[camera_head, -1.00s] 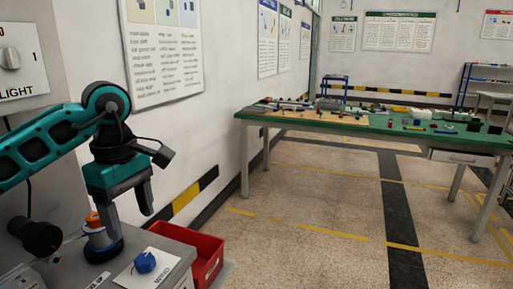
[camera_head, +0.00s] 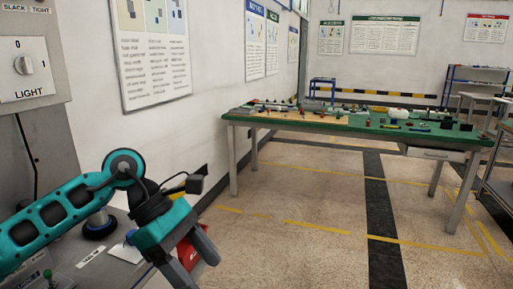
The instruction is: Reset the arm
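My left arm comes in from the left, teal and black, bent at the elbow. My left gripper (camera_head: 192,262) hangs at the lower left, with its two dark fingers apart and nothing seen between them. It is in front of the red bin (camera_head: 207,248), which it mostly hides. My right arm and gripper are not in view.
A grey panel with a LIGHT switch (camera_head: 24,65) stands at the left, above a grey console top (camera_head: 75,251) with a dark round base (camera_head: 99,226). A green-topped workbench (camera_head: 340,121) with several small parts stands further back. The floor between is clear.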

